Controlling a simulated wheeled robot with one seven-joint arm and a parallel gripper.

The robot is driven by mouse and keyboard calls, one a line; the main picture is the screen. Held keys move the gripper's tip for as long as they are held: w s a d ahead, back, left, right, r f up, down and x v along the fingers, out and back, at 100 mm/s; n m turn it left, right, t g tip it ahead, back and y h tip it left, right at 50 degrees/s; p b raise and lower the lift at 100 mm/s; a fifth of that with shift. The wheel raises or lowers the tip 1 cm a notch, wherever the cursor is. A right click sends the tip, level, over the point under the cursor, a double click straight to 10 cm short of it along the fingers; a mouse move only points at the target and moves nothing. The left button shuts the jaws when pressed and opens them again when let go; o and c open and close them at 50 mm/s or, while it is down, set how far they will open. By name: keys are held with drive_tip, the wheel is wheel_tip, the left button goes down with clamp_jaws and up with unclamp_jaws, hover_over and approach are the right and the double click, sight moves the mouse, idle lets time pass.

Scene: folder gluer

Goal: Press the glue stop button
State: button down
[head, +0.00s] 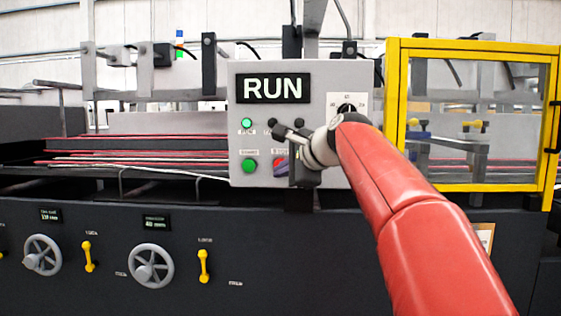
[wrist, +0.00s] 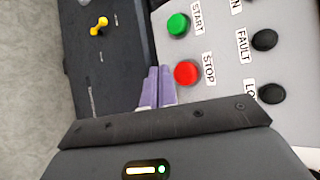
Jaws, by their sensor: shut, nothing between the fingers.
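The red stop button (wrist: 186,73), with a STOP label beside it, is on the grey control panel in the wrist view. In the head view the red button (head: 280,163) is partly covered by my gripper. My gripper (wrist: 160,69) has its purple fingers shut together and empty. In the wrist view its fingertips are just left of the red button; I cannot tell how far they are from the panel. In the head view its fingers are mostly hidden by my wrist.
A green start button (wrist: 178,24) is beside the stop button. Black FAULT lamp (wrist: 264,40) and another dark lamp (wrist: 271,93) are to the right. The RUN display (head: 273,88) is lit. A yellow-framed guard (head: 397,100) stands right of the panel.

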drive_tip(key=shift+w+p, duration=0.8)
drive_tip(key=shift+w, duration=0.55)
drive_tip(key=shift+w, duration=0.1)
idle(1.0)
drive_tip(key=shift+w+d+p, duration=0.1)
drive_tip(key=shift+w+p, duration=0.25)
drive_tip(key=shift+p, duration=0.2)
drive_tip(key=shift+w+p, duration=0.5)
idle(0.4)
drive_tip(key=shift+s, duration=0.2)
drive_tip(key=shift+s+b, duration=0.5)
drive_tip(key=shift+s, duration=0.25)
